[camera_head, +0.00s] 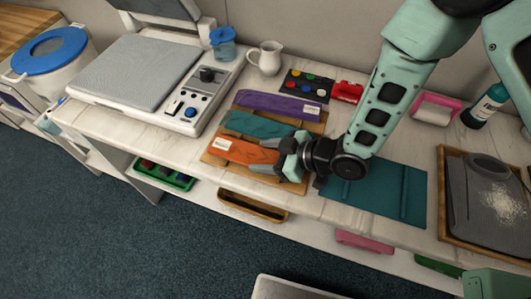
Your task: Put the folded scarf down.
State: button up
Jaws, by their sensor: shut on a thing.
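An orange folded scarf (240,151) with a white tag lies at or just above a wooden board (292,186) near the table's front edge. My gripper (281,154) reaches in from the right and is shut on the scarf's right end, which the fingers partly hide. Whether the scarf touches the board is hard to tell. A teal folded scarf (255,125) lies just behind it, and a purple folded scarf (275,104) with a white tag lies behind that.
A flat press (125,72) fills the table's left. A blue-lidded jar (223,45), white pitcher (266,58), paint palette (307,85) and red item (347,92) stand behind. A teal mat (400,190) and wooden tray (447,215) lie right. Bins sit on the shelf below.

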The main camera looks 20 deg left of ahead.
jog(key=o, duration=1)
jog(key=b+v, duration=0.2)
jog(key=v, duration=1)
jog(key=shift+w+d+r, duration=0.1)
jog(key=shift+w+r, duration=0.1)
jog(key=shift+w, duration=0.05)
jog(key=s+d+r+m+t+h, duration=0.1)
jog(key=s+d+r+m+h, duration=0.1)
jog(key=d+r+m+h, duration=0.5)
jog(key=d+r+h, duration=0.3)
jog(key=d+r, duration=0.1)
jog(key=shift+s+t, duration=0.3)
jog(key=shift+o, duration=0.4)
jog(key=s+d+r+m+g+h, duration=0.1)
jog(key=s+d+r+m+g, duration=0.1)
jog(key=s, duration=0.6)
jog(key=shift+s+d+r+h, duration=0.3)
jog(key=shift+d+r, duration=0.15)
jog(key=shift+r, duration=0.5)
